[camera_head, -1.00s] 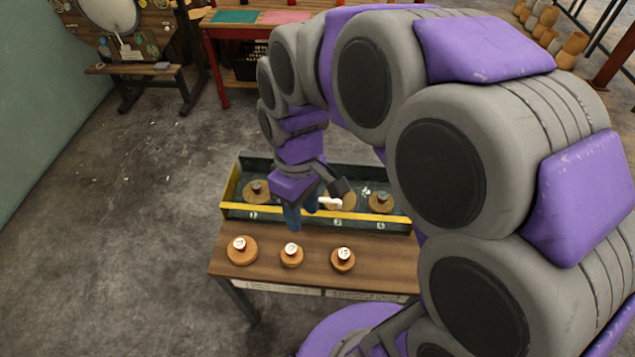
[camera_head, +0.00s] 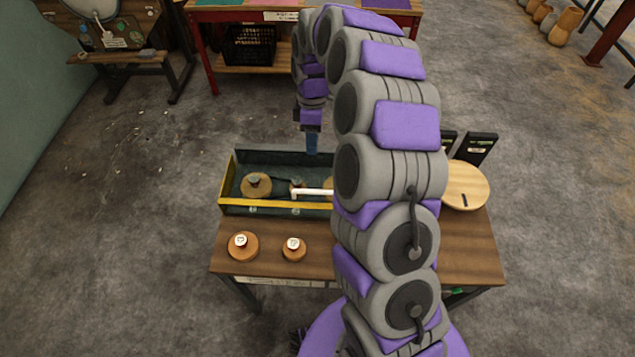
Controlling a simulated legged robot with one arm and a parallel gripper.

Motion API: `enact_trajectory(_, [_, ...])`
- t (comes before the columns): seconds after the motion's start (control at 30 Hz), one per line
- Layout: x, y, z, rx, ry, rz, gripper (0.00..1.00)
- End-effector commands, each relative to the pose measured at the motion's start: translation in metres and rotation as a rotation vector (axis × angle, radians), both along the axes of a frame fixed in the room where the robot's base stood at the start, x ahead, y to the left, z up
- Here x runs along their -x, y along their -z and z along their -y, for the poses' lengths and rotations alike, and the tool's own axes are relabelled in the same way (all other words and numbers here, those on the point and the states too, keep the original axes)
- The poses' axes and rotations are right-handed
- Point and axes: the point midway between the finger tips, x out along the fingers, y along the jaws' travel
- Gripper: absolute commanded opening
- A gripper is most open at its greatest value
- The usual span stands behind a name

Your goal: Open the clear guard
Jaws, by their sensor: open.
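A dark green open-topped box (camera_head: 228,178) with a yellow front edge (camera_head: 275,205) sits along the back of a wooden bench. A white bar (camera_head: 312,192) lies level just above the yellow edge, its right end hidden behind my arm. The clear guard itself is too transparent to make out, so I cannot tell its position. Inside the box, a round wooden piece with a dark knob (camera_head: 256,185) shows at the left. My gripper (camera_head: 312,148), with blue fingers, is open and points down over the back of the box, behind the white bar and apart from it.
Two wooden discs with white-topped knobs, left (camera_head: 243,246) and right (camera_head: 294,249), stand on the bench top (camera_head: 470,240). A round board (camera_head: 465,186) stands at the right. My arm covers the middle. A red table (camera_head: 205,50) stands behind.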

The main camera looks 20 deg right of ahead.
Motion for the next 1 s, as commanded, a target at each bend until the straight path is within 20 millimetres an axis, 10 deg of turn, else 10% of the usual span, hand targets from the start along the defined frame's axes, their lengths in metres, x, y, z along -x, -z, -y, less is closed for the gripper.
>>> enact_trajectory(1.0, [0.029,0.160,-0.009,0.001,-0.004,-0.004,0.42])
